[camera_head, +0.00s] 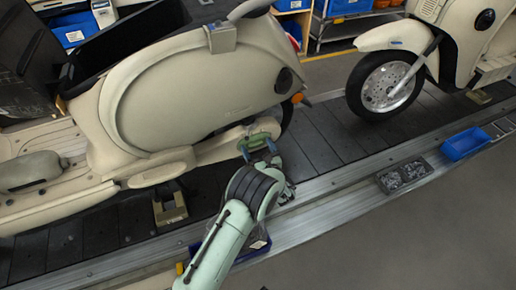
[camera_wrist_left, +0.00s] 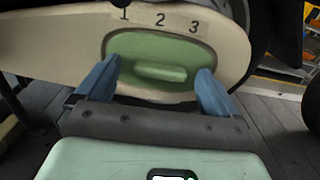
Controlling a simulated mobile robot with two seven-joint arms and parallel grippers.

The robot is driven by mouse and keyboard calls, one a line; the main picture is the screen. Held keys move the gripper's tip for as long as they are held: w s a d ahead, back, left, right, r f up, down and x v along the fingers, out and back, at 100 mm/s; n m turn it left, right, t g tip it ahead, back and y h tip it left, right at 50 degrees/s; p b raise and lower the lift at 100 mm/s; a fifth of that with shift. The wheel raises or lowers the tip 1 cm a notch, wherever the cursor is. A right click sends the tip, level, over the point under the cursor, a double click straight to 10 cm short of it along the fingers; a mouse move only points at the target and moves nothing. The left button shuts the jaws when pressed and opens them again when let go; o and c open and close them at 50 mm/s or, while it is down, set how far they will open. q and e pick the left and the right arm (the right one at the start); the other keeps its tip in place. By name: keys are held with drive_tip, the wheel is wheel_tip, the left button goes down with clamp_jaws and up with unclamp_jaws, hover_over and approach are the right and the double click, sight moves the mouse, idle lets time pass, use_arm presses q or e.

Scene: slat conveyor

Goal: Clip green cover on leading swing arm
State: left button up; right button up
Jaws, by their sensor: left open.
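The green cover (camera_wrist_left: 150,51) lies against the cream swing arm (camera_wrist_left: 235,42) of the near scooter, below the marks 1, 2 and 3. It looks flush there, but I cannot tell whether it is clipped. It has a raised green grip bar (camera_wrist_left: 160,73) in its middle. In the head view the cover (camera_head: 262,132) shows small at the rear end of the swing arm (camera_head: 215,149). My left gripper (camera_head: 258,145) is in front of it, open. Its blue fingers (camera_wrist_left: 157,82) stand apart on either side of the grip bar and appear clear of it. My right gripper is not in view.
A second cream scooter (camera_head: 380,40) stands farther right on the dark slat conveyor (camera_head: 320,135). A metal rail (camera_head: 340,185) runs along the near edge. A blue bin (camera_head: 465,144) and a grey tray with small parts (camera_head: 404,175) sit by it. The near floor at right is clear.

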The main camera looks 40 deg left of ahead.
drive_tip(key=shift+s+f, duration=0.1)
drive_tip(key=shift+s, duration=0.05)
use_arm(q)
drive_tip(key=p+v, duration=0.2)
drive_tip(key=v, duration=1.1)
drive_tip(key=shift+d, duration=0.15)
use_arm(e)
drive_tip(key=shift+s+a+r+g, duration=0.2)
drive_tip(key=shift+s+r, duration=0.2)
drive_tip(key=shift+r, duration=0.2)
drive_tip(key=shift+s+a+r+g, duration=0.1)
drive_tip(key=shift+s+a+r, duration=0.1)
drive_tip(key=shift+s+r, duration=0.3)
use_arm(q)
drive_tip(key=shift+s, duration=0.1)
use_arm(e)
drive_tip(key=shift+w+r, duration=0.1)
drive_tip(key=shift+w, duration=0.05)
